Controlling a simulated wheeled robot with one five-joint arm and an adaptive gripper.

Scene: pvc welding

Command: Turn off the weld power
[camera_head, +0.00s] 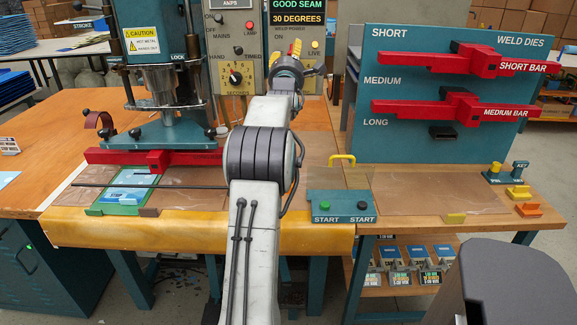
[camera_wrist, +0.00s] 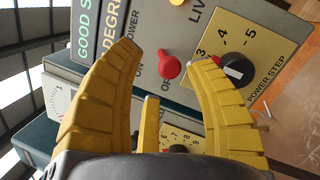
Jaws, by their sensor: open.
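The weld power switch is a red ball-ended lever (camera_wrist: 169,67) on the grey control panel in the wrist view, with ON and OFF lettering beside it. I cannot tell which setting it stands at. My gripper (camera_wrist: 166,52) is open, with one yellow finger on each side of the red lever. Whether the fingers touch it is unclear. In the head view my gripper (camera_head: 296,48) is in front of the panel, under the "30 DEGREES" display (camera_head: 297,20), and hides the switch.
A black power step dial (camera_wrist: 232,70) sits close to the right finger. A lit lamp (camera_head: 315,44) marked LIVE is nearby. The welding press (camera_head: 163,85) stands left of my arm; the teal weld dies board (camera_head: 455,95) stands right. A start-button box (camera_head: 341,205) sits on the front edge.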

